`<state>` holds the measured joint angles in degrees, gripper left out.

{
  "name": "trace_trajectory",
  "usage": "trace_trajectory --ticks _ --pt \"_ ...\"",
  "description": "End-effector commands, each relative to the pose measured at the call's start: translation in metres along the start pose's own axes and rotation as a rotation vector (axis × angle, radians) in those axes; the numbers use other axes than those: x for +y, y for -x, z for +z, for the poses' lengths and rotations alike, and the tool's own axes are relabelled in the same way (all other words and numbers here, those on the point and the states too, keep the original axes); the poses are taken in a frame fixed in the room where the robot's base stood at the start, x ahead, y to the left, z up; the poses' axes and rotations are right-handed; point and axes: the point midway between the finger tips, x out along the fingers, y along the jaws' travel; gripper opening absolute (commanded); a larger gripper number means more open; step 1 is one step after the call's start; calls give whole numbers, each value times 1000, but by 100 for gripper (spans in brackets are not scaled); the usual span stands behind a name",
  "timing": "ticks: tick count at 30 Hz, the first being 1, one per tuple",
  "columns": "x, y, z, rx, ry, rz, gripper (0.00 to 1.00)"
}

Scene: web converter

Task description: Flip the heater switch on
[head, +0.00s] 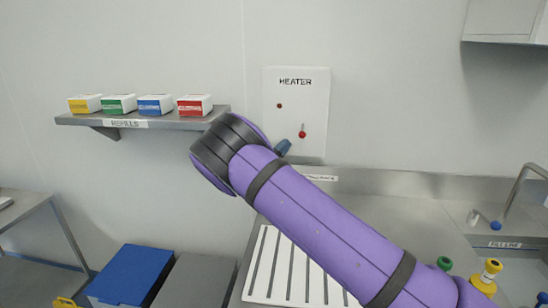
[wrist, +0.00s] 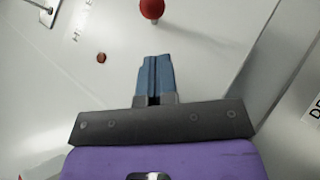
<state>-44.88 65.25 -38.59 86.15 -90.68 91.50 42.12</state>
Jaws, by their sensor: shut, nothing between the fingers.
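The heater panel (head: 313,95) is a white plate on the back wall, marked HEATER. Its switch is a small lever with a red ball knob (head: 302,134), low on the plate; in the head view the knob is at the lower end of a short stem. The knob shows at the top edge of the wrist view (wrist: 152,8). A small dark red round light (head: 279,105) is up and left of it, also in the wrist view (wrist: 101,58). My gripper (wrist: 154,58) is shut and empty, its blue fingertips near the panel and apart from the knob in the picture.
A shelf (head: 140,122) with yellow, green, blue and red boxes is left of the panel, partly behind my arm. Below are a steel counter (head: 400,215) and a white slotted rack (head: 262,255). A tap (head: 515,190) is at the right.

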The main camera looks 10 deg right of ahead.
Motion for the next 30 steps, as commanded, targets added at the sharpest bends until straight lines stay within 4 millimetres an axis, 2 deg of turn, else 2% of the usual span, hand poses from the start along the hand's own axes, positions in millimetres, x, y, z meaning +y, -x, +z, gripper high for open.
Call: trace_trajectory --ticks 3,9,30 --pt "1 -11 13 0 1 -1 0" --pt "0 -20 22 1 1 0 0" --pt "4 -21 26 30 28 -29 0"
